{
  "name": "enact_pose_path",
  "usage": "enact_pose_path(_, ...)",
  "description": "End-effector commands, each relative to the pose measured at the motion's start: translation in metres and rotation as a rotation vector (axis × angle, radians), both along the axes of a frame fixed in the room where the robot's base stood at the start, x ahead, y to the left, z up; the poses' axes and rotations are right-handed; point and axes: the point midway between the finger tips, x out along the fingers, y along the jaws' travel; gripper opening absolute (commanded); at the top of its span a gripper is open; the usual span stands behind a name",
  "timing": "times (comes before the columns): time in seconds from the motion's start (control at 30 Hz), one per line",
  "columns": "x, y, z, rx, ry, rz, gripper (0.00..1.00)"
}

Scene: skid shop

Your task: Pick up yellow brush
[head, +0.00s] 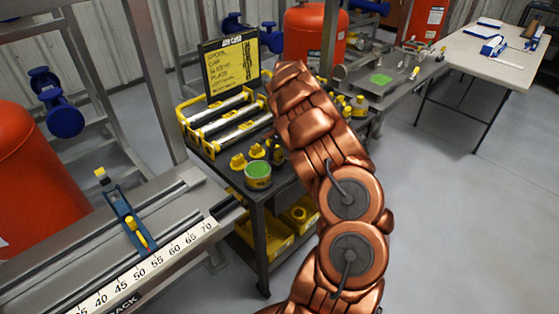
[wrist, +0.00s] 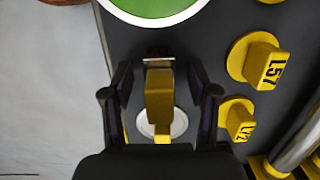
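The yellow brush (wrist: 159,95) is in the middle of the wrist view, with a metal band at its upper end. My gripper (wrist: 160,72) is open, with one dark finger on each side of the brush. Gaps show between the fingers and the brush. A pale round thing (wrist: 178,124) shows partly behind the brush. In the head view my copper arm reaches over the dark cart (head: 228,176), and I cannot clearly make out the gripper or the brush there.
A green-topped can (head: 258,174) stands near the cart's front corner; its top also shows in the wrist view (wrist: 150,8). Yellow caps (wrist: 258,61) marked L57 and L72 sit to the right. Yellow-ended rollers (head: 222,117) and a yellow sign (head: 232,68) are farther back.

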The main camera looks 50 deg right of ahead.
Motion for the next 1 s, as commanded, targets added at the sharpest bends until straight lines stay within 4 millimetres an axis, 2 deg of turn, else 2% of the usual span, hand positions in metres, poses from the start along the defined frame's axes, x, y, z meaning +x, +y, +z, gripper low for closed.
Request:
enact_pose_path(0.07,0.0000,0.0000,0.0000,0.000,0.000,0.000,0.49)
enact_pose_path(0.53,-0.0002,0.0000,0.0000,0.000,0.001,0.000,0.00)
enact_pose_path(1.0,0.0004,-0.0003,0.0062,-0.001,-0.001,0.000,0.00)
